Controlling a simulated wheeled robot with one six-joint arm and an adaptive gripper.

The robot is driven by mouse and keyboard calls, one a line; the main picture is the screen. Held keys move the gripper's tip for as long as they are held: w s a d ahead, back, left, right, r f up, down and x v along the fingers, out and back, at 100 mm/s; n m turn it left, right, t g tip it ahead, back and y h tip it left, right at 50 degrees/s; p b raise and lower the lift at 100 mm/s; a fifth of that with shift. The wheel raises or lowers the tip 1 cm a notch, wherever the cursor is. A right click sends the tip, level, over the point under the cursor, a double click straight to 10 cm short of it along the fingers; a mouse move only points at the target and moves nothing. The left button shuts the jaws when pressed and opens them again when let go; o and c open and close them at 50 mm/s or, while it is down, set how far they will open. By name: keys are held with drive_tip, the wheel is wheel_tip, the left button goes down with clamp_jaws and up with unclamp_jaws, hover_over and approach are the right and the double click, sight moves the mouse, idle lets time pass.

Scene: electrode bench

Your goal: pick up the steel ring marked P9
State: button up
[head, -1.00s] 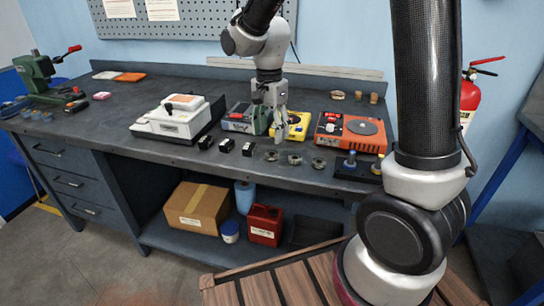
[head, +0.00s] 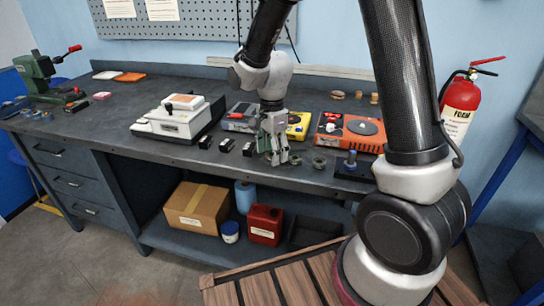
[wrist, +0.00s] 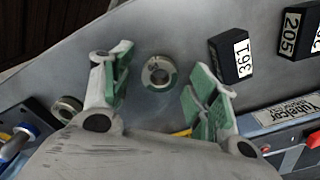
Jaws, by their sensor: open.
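My gripper (head: 277,158) is over the front part of the bench, fingers pointing down. In the wrist view my gripper (wrist: 157,80) is open, with green-padded fingers on either side of a steel ring (wrist: 158,73) lying flat on the bench. The fingers do not appear to touch it. A second steel ring (wrist: 66,110) lies left of the fingers. No P9 mark is readable on any ring.
Black labelled blocks, one nearest the ring (wrist: 232,60) and another (wrist: 297,30), stand close to the right finger. An orange device (head: 350,130) and a yellow device (head: 298,125) stand behind the rings. A dark stand with blue knobs (head: 352,168) is at right.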

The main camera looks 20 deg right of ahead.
drive_tip(key=c, duration=1.1)
drive_tip(key=shift+c, duration=0.2)
